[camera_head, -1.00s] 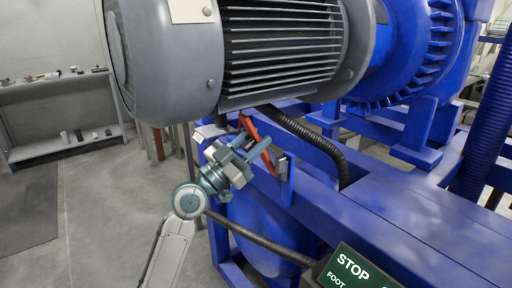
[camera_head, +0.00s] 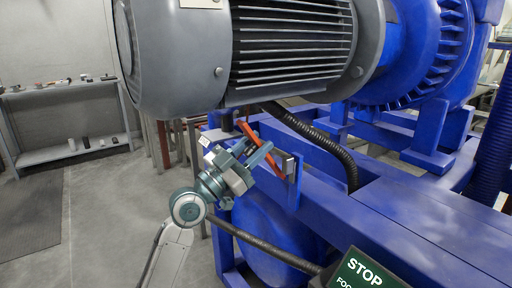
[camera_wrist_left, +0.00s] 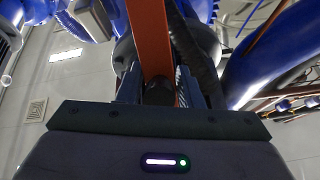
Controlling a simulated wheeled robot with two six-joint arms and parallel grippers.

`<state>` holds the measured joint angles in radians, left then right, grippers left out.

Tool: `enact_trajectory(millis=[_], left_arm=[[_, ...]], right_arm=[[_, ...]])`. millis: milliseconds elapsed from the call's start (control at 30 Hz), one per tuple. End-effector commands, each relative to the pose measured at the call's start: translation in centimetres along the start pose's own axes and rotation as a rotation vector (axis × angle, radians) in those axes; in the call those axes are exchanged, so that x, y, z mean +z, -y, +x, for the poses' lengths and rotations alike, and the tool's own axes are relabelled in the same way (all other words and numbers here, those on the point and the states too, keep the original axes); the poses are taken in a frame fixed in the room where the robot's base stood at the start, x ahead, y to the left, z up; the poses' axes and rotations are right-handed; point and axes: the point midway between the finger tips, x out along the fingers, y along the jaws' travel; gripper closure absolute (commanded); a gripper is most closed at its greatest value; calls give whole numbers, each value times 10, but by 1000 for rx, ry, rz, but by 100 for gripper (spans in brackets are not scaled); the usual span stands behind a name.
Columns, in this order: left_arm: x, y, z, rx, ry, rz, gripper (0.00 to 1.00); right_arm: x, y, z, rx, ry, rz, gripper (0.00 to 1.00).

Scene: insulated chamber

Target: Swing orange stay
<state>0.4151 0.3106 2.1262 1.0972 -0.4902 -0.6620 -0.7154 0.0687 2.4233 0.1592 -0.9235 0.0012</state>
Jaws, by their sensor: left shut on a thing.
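The orange stay (camera_head: 247,131) is a thin flat bar below the grey motor, beside the blue frame. It slants from upper left to lower right. My left gripper (camera_head: 259,152) comes up from below left and is shut on the stay, its fingers covering part of the bar. In the left wrist view the orange stay (camera_wrist_left: 149,40) runs up and away from between the jaws of my left gripper (camera_wrist_left: 157,90). The stay's lower end is partly hidden by the gripper and a grey block on the frame. My right gripper is not in view.
The large grey motor (camera_head: 180,55) hangs close above the gripper. The blue frame (camera_head: 350,205) and a black corrugated hose (camera_head: 318,137) lie to the right. A green STOP sign (camera_head: 362,272) stands at lower right. Open floor (camera_head: 100,215) and a shelf (camera_head: 65,88) are at left.

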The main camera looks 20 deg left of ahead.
Motion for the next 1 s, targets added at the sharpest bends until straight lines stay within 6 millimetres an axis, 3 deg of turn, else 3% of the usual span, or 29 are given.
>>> enact_trajectory(millis=[267, 300, 367, 733, 1000], left_arm=[[2, 0, -1, 1, 6, 3, 100], [2, 0, -1, 1, 6, 3, 65], [2, 0, -1, 1, 6, 2, 55], [2, 0, -5, 0, 4, 1, 55], [4, 0, -42, 2, 9, 5, 55]], right_arm=[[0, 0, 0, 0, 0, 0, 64], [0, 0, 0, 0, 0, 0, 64], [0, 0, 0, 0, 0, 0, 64], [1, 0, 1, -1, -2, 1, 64], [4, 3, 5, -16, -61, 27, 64]])
